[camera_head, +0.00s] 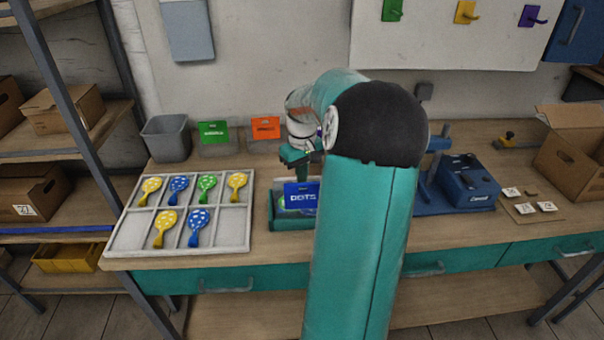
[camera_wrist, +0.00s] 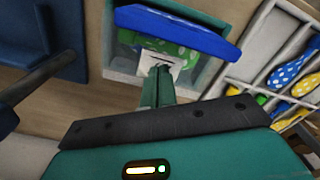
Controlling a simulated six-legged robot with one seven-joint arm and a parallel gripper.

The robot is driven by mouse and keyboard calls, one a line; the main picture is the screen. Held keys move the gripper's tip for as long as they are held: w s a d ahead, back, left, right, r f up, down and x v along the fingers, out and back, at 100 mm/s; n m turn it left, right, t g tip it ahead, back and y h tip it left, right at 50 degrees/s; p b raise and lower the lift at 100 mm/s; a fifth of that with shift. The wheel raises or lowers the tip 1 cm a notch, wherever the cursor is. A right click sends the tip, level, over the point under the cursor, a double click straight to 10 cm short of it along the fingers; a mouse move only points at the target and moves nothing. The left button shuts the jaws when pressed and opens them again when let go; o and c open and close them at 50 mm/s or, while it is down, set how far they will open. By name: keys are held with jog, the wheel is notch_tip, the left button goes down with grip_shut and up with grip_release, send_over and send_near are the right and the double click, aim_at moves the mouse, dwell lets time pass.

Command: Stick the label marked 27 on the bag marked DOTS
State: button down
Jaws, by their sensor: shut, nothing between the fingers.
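The DOTS bag has a blue header (camera_head: 302,196) with white lettering and stands in a teal holder (camera_head: 271,213) at the middle of the bench. In the wrist view its blue header (camera_wrist: 180,30) and green dotted body (camera_wrist: 185,57) show inside the holder (camera_wrist: 208,72). A white label (camera_wrist: 150,61) with dark marks lies against the bag's body, right at my fingertips; its number is partly covered and I cannot read it. My gripper (camera_wrist: 163,72) is shut and empty, touching or just above the label; I cannot tell which. In the head view my arm hides part of the holder.
Green (camera_head: 213,133) and orange (camera_head: 265,128) cards stand behind. To the right are a blue machine (camera_head: 468,182), a board with small white labels (camera_head: 525,208) and an open carton (camera_head: 575,165).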

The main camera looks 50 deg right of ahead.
jog(key=shift+f, duration=0.45)
dwell(0.7)
jog(key=shift+r, duration=0.15)
jog(key=shift+r, duration=3.4)
